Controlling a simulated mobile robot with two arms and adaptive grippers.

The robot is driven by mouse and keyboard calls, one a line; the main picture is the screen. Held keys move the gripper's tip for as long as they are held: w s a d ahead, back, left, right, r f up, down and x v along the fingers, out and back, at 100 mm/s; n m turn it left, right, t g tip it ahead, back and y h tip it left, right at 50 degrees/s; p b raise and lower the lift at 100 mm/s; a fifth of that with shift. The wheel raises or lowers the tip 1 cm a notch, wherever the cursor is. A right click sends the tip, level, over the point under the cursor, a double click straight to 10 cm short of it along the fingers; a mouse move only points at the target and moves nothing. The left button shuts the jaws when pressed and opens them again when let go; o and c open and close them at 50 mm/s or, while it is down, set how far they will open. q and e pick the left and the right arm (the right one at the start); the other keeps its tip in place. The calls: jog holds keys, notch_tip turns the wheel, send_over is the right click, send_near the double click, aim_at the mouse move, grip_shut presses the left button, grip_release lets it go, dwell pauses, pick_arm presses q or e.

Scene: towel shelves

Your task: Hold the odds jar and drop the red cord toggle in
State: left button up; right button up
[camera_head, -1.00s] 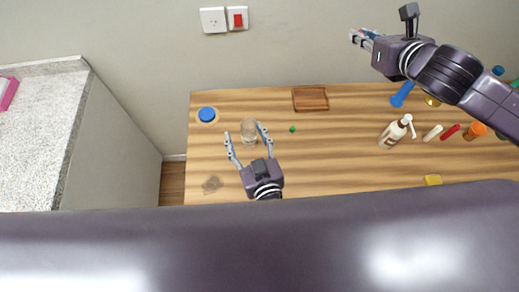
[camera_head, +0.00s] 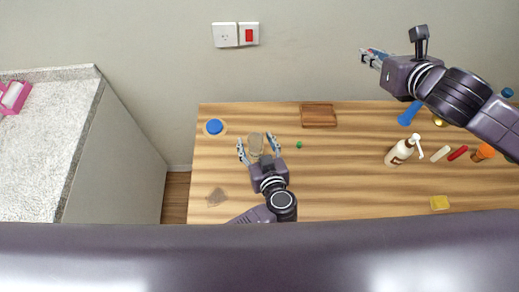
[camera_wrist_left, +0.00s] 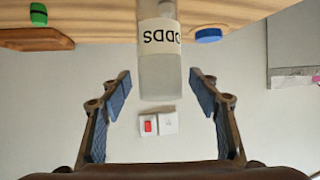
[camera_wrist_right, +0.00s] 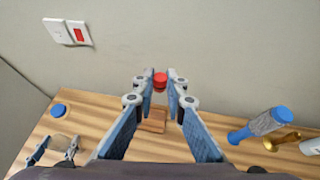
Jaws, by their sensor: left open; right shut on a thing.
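The odds jar (camera_head: 256,143) is a clear jar upright on the wooden table. In the left wrist view its label reads ODDS (camera_wrist_left: 160,35). My left gripper (camera_head: 258,148) is open, with its fingers on either side of the jar and apart from it in the left wrist view (camera_wrist_left: 161,88). My right gripper (camera_head: 362,54) is raised at the upper right, near the wall. In the right wrist view it is shut on the red cord toggle (camera_wrist_right: 160,80), held at the fingertips. The toggle cannot be made out in the head view.
A blue lid (camera_head: 214,127) lies left of the jar. A wooden tray (camera_head: 319,115) and a small green item (camera_head: 299,145) lie to its right. A pump bottle (camera_head: 401,151) and several other items crowd the right side. The middle front of the table is clear.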

pick_arm(q)
jog(key=shift+w+a+f, duration=0.1)
jog(key=shift+w+f, duration=0.1)
jog(key=shift+w, duration=0.3)
jog(key=c, duration=1.2)
jog(key=o, duration=1.2)
jog(key=shift+s, duration=0.1)
jog(key=v, duration=1.2)
